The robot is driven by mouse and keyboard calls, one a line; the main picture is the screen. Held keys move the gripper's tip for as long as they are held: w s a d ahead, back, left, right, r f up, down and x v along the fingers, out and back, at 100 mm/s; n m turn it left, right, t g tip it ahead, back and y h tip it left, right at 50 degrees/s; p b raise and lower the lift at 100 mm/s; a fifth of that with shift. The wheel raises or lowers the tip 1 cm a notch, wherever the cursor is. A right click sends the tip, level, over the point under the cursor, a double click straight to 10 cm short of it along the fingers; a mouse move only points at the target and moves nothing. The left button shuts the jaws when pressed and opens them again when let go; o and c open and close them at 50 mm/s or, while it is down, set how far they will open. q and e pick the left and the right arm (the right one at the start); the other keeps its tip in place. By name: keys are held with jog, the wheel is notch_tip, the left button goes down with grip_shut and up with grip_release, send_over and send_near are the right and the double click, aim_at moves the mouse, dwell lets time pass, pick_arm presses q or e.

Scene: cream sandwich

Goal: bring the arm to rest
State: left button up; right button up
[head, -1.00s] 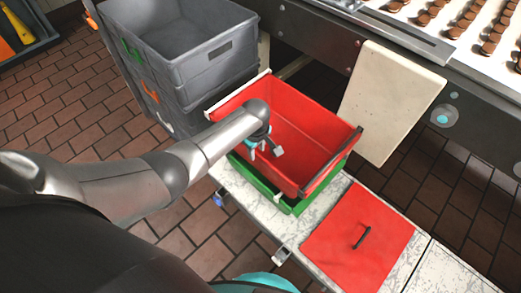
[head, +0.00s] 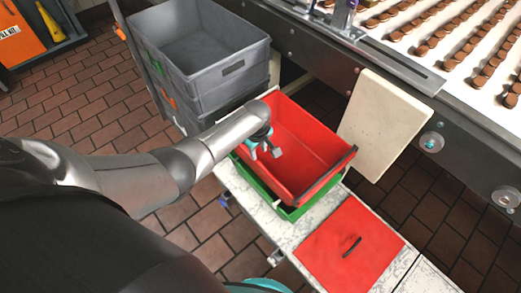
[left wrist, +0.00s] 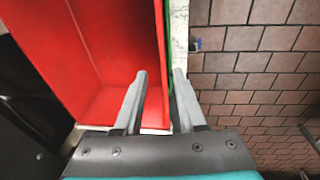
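My left arm comes in from the left in the head view. Its gripper (head: 264,152) is over the near-left side of a red bin (head: 322,160), pointing down. In the left wrist view the two fingers (left wrist: 160,74) are apart with nothing gripped between them. The red bin's side wall (left wrist: 158,40) runs between the lines of the fingers; I cannot tell how far above the rim they are. The red bin looks empty where it shows and sits in a green crate (head: 292,212). My right gripper is not in view.
A red lid (head: 330,235) with a black handle lies on the pale table (head: 300,264). Grey stacked crates (head: 215,45) stand behind the bin. A cream board (head: 385,120) leans by the conveyor (head: 400,50), which carries rows of brown biscuits. Brick floor lies left.

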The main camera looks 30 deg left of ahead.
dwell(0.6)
pick_arm(q)
jog(key=s+d+f+m+b, duration=0.1)
jog(key=s+f+m, duration=0.7)
jog(key=s+f, duration=1.05)
jog(key=s+d+f+m, duration=0.1)
jog(key=s+m, duration=0.3)
jog(key=s, duration=0.7)
jog(key=s+d+f+m+b, duration=0.1)
jog(key=s+f+m, duration=0.3)
jog(key=s, duration=0.8)
jog(key=shift+d+g+h, duration=0.2)
jog(key=shift+g+h, duration=0.1)
jog(key=shift+g, duration=0.1)
jog(key=shift+s, duration=0.1)
